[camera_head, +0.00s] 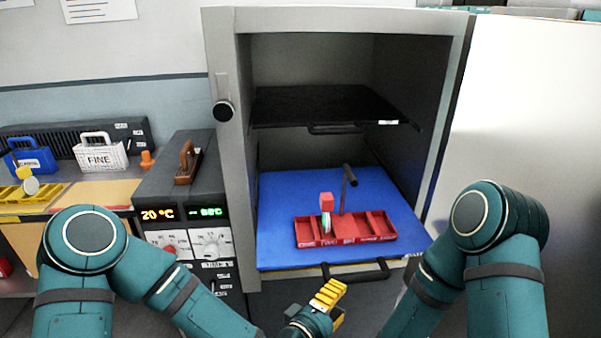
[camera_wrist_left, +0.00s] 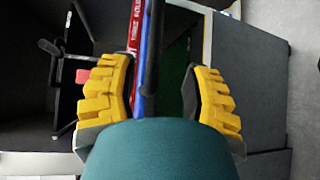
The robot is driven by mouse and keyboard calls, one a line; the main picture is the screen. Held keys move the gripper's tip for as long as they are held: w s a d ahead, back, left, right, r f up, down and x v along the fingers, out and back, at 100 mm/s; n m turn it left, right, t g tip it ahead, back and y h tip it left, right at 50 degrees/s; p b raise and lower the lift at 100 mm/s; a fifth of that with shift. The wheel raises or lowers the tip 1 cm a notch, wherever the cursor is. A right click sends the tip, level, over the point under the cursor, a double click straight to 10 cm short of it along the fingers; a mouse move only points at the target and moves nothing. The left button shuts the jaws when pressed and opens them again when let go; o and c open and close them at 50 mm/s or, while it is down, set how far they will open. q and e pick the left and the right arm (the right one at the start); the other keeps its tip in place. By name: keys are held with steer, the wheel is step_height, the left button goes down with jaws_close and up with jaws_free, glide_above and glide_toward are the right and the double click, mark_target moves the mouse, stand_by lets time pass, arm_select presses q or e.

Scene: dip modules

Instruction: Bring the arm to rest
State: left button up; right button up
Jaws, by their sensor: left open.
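My left gripper (camera_head: 330,299) shows its yellow fingers low in the middle of the head view, in front of the open cabinet and below its shelf handle. In the left wrist view my left gripper (camera_wrist_left: 161,95) has its two yellow fingers wide apart. I see nothing gripped between them. Parts of a red object and a blue edge lie beyond the gap. My right arm (camera_head: 500,225) comes in bent from the right, and its gripper is out of view.
The cabinet (camera_head: 219,130) stands open with a blue shelf (camera_head: 285,190), which carries a red compartment tray (camera_head: 310,240) with an upright handle. A dark upper shelf (camera_head: 320,103) is above. A control box (camera_head: 165,190) and workbench stand left; a white panel is right.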

arm_select(q)
steer(key=s+a+f+m+g+y, duration=0.3)
steer(key=s+a+f+m+g, duration=0.1)
steer(key=a+f, duration=0.6)
steer(key=s+a+f+m+g+y, duration=0.4)
steer(key=s+a+f+m+g, duration=0.1)
steer(key=a+f, duration=0.5)
steer(key=shift+s+a+f+g, duration=0.25)
steer(key=shift+s+a+g, duration=0.2)
steer(key=shift+s, duration=0.25)
